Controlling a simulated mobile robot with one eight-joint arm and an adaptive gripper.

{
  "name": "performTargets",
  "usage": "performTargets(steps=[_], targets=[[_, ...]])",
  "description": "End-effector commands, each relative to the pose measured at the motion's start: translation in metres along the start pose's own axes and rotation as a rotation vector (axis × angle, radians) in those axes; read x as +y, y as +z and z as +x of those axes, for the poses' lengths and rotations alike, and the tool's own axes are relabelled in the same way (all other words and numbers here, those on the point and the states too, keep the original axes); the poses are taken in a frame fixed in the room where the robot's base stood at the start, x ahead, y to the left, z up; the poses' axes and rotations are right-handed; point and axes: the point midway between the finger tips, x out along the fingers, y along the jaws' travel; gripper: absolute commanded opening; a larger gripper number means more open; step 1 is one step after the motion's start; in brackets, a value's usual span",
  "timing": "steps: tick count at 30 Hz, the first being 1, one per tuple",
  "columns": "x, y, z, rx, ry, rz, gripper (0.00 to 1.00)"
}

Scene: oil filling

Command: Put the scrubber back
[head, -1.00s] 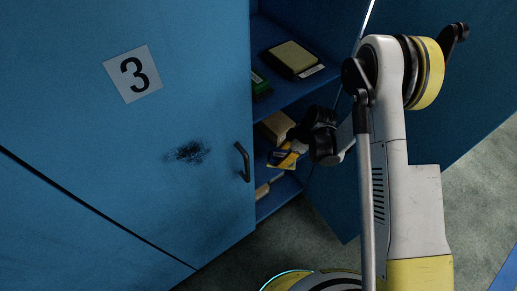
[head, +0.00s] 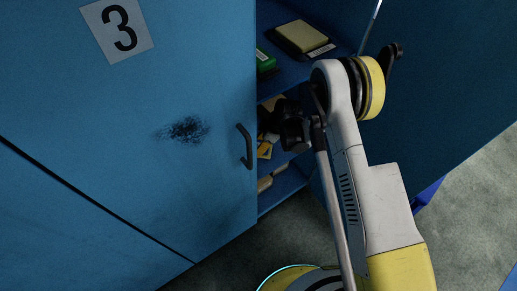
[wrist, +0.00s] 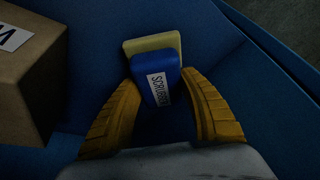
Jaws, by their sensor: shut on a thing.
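The scrubber (wrist: 157,72) is a blue block with a yellowish pad and a "SCRUBBER" label. In the wrist view it sits between the yellow fingers of my gripper (wrist: 165,110), which is shut on it. Below it is a dark blue surface; I cannot tell whether the scrubber touches it. In the head view my gripper (head: 264,150) is inside the open blue cabinet, at the middle shelf. The scrubber is mostly hidden there by my wrist.
A cardboard box (wrist: 28,85) stands close on the left in the wrist view. The upper shelf holds a pad-like block (head: 303,37) and a green item (head: 265,62). Pale items (head: 270,180) lie lower down.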

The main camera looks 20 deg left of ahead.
Motion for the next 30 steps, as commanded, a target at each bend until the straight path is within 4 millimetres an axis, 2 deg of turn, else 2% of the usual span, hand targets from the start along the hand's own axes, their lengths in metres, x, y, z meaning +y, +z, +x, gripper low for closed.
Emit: performTargets(steps=[1, 10, 11, 12, 13, 23, 30], targets=[[0.0, 0.003, 0.006, 0.0, 0.0, 0.0, 0.16], [0.0, 0.003, 0.006, 0.0, 0.0, 0.0, 0.16], [0.0, 0.003, 0.006, 0.0, 0.0, 0.0, 0.55], [0.0, 0.003, 0.006, 0.0, 0.0, 0.0, 0.67], [0.0, 0.003, 0.006, 0.0, 0.0, 0.0, 0.69], [0.0, 0.002, 0.002, 0.0, 0.0, 0.0, 0.69], [0.0, 0.001, -0.039, 0.0, 0.0, 0.001, 0.69]])
